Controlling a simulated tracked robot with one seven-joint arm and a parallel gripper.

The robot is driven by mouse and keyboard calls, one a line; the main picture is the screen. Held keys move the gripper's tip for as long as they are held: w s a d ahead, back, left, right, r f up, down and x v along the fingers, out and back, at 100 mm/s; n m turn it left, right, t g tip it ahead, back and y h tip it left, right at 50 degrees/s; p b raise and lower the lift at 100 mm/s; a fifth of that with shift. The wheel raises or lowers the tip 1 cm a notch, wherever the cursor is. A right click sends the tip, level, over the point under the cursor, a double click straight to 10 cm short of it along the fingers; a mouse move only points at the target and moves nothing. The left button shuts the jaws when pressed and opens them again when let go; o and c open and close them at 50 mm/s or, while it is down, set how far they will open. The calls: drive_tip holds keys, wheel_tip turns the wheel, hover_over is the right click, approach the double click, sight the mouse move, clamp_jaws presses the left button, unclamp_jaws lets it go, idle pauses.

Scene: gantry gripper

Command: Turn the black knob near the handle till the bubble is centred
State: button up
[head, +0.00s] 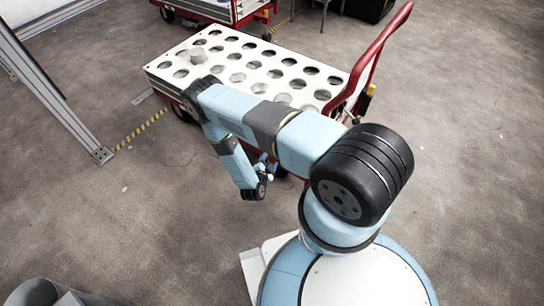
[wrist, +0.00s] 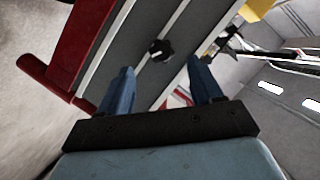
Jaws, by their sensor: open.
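The black knob (wrist: 161,50) is a small lobed knob on a dark grey panel with pale edge strips in the wrist view. My gripper (wrist: 160,64) is open; its two blue fingers stand either side of the knob in the picture, with nothing between them. I cannot tell how far the tips are from the knob. A red handle (wrist: 45,78) lies left of the panel; in the head view the cart's red handle (head: 383,45) rises at its right end. I cannot make out a bubble in either view. In the head view my arm hides part of the cart's near side.
A yellow part (wrist: 256,9) shows at the wrist view's upper right. A metal frame (head: 62,95) stands at left. The floor right of the cart is clear.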

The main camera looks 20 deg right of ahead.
drive_tip(key=v, duration=0.7)
drive_tip(key=shift+s+a, duration=0.2)
drive_tip(key=shift+s, duration=0.15)
drive_tip(key=shift+r, duration=0.1)
